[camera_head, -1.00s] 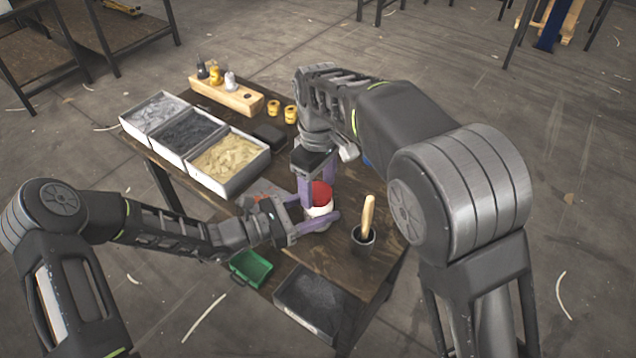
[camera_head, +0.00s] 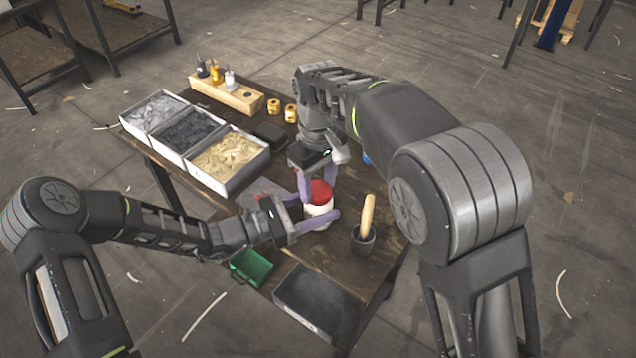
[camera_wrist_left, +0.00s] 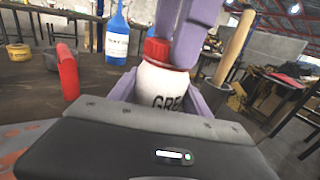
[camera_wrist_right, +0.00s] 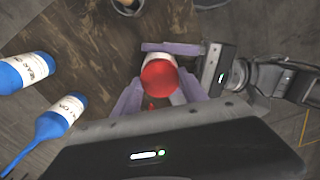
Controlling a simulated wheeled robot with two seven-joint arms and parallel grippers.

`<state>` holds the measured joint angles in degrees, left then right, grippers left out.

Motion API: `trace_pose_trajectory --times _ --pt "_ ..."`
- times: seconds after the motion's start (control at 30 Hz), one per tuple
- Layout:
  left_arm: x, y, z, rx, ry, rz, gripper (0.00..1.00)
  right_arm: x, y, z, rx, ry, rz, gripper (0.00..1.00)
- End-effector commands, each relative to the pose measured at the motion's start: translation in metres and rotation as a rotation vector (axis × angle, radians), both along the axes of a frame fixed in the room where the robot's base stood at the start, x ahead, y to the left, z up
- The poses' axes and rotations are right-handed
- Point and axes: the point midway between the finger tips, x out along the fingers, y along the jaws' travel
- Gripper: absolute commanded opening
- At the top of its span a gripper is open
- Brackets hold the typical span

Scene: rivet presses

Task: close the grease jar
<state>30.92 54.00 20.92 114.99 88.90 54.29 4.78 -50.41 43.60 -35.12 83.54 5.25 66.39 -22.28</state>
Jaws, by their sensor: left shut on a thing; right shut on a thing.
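The grease jar (camera_head: 318,209) is white and stands upright near the table's front right part. Its label shows "GRE" in the left wrist view (camera_wrist_left: 165,88). A red lid (camera_head: 320,190) sits on the jar's mouth; I cannot tell how far it is threaded. My left gripper (camera_head: 316,218) is shut on the jar's body from the left, low down. My right gripper (camera_head: 316,187) comes from above and is shut on the red lid, which also shows in the right wrist view (camera_wrist_right: 158,78).
A dark cup with a wooden handle (camera_head: 363,238) stands close right of the jar. A green tray (camera_head: 251,267) and black bin (camera_head: 315,300) are in front.

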Motion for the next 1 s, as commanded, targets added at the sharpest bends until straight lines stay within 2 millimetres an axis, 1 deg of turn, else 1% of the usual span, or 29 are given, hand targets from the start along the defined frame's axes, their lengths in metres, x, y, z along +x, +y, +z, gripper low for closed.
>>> trace_pose_trajectory --times 0.1,0.13,0.27,0.3,0.5,0.6,0.87,1.0 --pt "0.0 0.0001 0.0001 0.0 -0.001 0.0 0.0 0.0006 -0.0005 0.0002 0.0 -0.001 -0.205 0.01" --pt "0.0 0.0001 0.0001 0.0 -0.001 0.0 0.0 0.0006 -0.0005 0.0002 0.0 -0.001 -0.23 0.01" --pt "0.0 0.0001 0.0001 0.0 -0.001 0.0 0.0 0.0007 -0.0006 0.0002 0.0 -0.001 -0.22 0.01" --pt "0.0 0.0001 0.0001 0.0 -0.001 0.0 0.0 0.0007 -0.0005 0.0002 0.0 -0.001 -0.219 0.52" --pt "0.0 0.0001 0.0 0.0 0.0 0.0 0.0 0.0005 -0.0005 0.0002 0.0 -0.001 -0.218 0.69" --pt "0.0 0.0001 0.0 0.0 0.0 0.0 0.0 0.0005 -0.0004 0.0001 0.0 -0.001 -0.217 0.75" --pt "-0.0001 0.0 0.0 0.0 0.0 0.0 0.0 0.0003 -0.0002 0.001 0.001 -0.001 -0.217 0.75" --pt "-0.0001 0.0 0.0 0.0 0.0 0.0 0.0 0.0006 0.0002 0.0094 0.002 -0.001 -0.216 0.75"
